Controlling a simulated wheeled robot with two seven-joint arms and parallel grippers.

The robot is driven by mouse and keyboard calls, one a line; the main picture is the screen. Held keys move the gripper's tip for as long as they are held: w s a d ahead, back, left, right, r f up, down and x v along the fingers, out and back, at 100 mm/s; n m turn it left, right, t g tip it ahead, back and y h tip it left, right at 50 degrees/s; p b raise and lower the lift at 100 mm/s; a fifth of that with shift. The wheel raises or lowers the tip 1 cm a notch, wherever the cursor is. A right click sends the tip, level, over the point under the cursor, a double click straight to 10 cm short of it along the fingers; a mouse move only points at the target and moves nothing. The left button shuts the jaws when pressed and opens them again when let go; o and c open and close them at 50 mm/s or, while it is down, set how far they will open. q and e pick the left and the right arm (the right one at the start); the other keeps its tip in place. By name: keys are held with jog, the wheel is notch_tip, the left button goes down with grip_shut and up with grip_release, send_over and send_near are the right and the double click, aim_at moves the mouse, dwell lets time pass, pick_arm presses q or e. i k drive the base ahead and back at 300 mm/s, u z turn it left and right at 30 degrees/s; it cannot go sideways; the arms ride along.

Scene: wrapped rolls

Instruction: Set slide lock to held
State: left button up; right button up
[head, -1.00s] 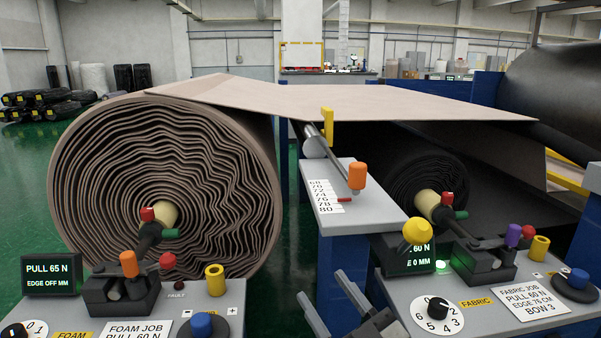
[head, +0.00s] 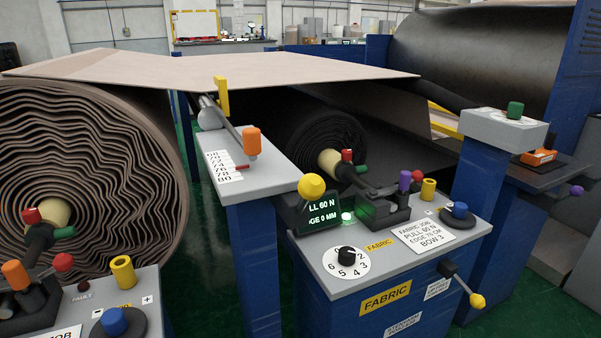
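No part that I can read is labelled as the slide lock. A grey slide stand (head: 240,170) in the middle carries a scale of numbers (head: 222,168), with a red pointer by the lower numbers. An orange handle (head: 252,141) stands on the slide's rod, with a yellow upright plate (head: 221,96) at its far end. A yellow ball knob (head: 311,186) is at the stand's near right corner, partly in front of the display (head: 322,212). Its lock position cannot be told. Neither gripper is in view.
The fabric console (head: 400,255) has a numbered dial (head: 347,258), a blue knob (head: 460,211) and a yellow-tipped lever (head: 476,300) on its front. The foam roll (head: 80,180) is at left. A green knob (head: 515,110) tops a stand at right. Green floor shows between the consoles.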

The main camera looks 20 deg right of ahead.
aim_at(311, 187)
jog(key=u, duration=2.15)
jog(key=k, duration=1)
jog(key=z, duration=1.35)
jog(key=i, duration=0.5)
jog(key=z, duration=0.05)
